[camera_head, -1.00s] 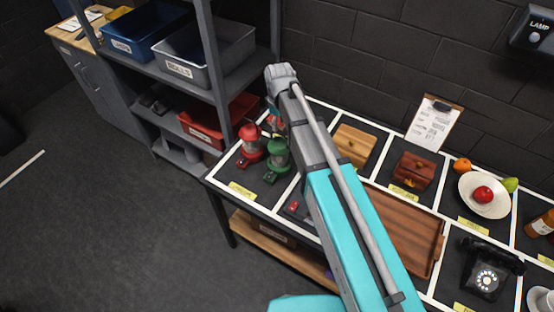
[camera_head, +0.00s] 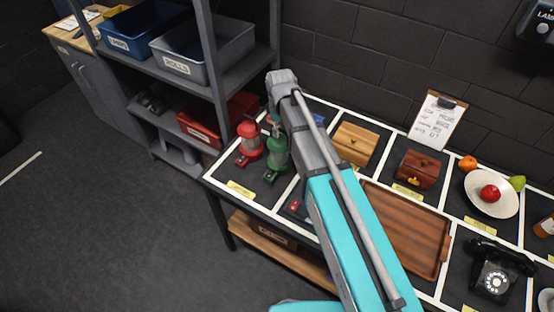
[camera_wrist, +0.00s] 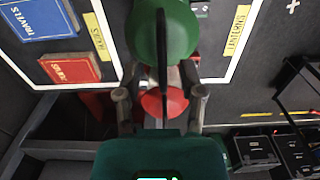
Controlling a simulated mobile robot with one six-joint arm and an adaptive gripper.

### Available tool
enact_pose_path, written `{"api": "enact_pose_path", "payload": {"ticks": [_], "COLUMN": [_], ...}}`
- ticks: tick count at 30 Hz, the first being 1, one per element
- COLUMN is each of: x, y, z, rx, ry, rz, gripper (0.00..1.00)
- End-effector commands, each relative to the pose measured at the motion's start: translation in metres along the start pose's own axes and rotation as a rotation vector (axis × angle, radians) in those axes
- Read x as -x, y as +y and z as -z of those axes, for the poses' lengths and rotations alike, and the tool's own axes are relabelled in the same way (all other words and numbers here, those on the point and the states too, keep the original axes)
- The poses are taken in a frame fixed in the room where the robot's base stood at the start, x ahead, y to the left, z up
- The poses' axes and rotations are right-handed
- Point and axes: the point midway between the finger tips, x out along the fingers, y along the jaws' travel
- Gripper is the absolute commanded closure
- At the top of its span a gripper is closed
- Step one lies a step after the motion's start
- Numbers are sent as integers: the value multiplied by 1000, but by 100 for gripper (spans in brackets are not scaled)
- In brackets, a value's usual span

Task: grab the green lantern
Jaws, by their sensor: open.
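The green lantern (camera_head: 277,162) stands upright on the display table near its left end, just right of the red lantern (camera_head: 249,143). In the wrist view the green lantern (camera_wrist: 165,32) is large at the top centre, with its dark handle running down the middle between the fingers. My gripper (camera_wrist: 161,92) is open, a finger on each side of that handle. The red lantern (camera_wrist: 165,103) shows behind, between the fingers. I cannot tell whether a finger touches the green lantern. In the head view my arm hides most of the gripper.
A shelf rack with a grey bin (camera_head: 203,48), blue bin (camera_head: 140,30) and red bin (camera_head: 215,122) stands close left of the lanterns. A wooden box (camera_head: 356,143) and a brown tray (camera_head: 408,225) lie to the right. The floor at left is clear.

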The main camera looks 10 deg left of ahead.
Motion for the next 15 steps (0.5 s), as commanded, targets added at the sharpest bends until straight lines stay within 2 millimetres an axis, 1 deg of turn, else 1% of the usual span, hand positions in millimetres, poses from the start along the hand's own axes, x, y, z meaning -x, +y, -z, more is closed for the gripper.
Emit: {"api": "enact_pose_path", "payload": {"ticks": [1,3,15], "x": [-6,-8,-8], "y": [0,0,0], "z": [0,0,0], "rx": [0,0,0], "ry": [0,0,0], "rz": [0,0,0], "gripper": [49,49,49]}}
